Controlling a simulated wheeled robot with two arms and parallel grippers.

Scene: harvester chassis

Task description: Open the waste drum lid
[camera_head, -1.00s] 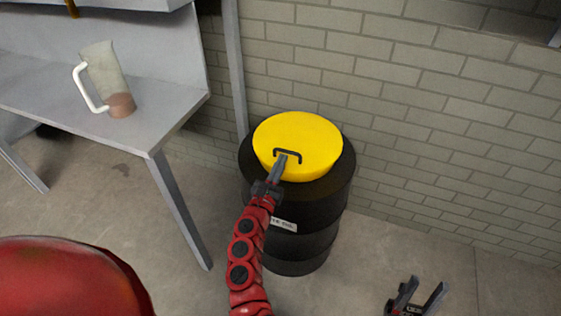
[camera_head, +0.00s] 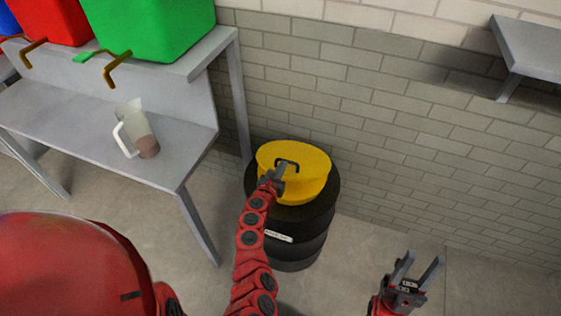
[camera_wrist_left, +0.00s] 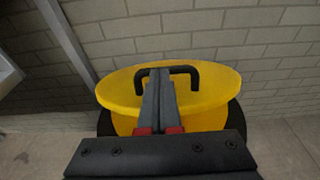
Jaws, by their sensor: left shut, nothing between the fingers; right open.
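The waste drum (camera_head: 305,245) is black and stands upright against the brick wall. Its round yellow lid (camera_head: 310,158) looks tilted over a yellow lower part (camera_head: 303,194); the size of any gap is unclear. A black bar handle (camera_head: 293,162) is on the lid; in the left wrist view the handle (camera_wrist_left: 190,70) shows beside the fingertips. My left gripper (camera_head: 280,168) is shut with nothing between its fingers, its tips at the handle; contact is hard to judge. My right gripper (camera_head: 421,260) is open and empty, low and right of the drum.
A grey bench (camera_head: 85,125) stands left of the drum, with a clear jug (camera_head: 138,130) on it. Red and green containers (camera_head: 155,28) with taps sit on its upper shelf. A grey shelf (camera_head: 530,48) is at upper right. The floor right of the drum is clear.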

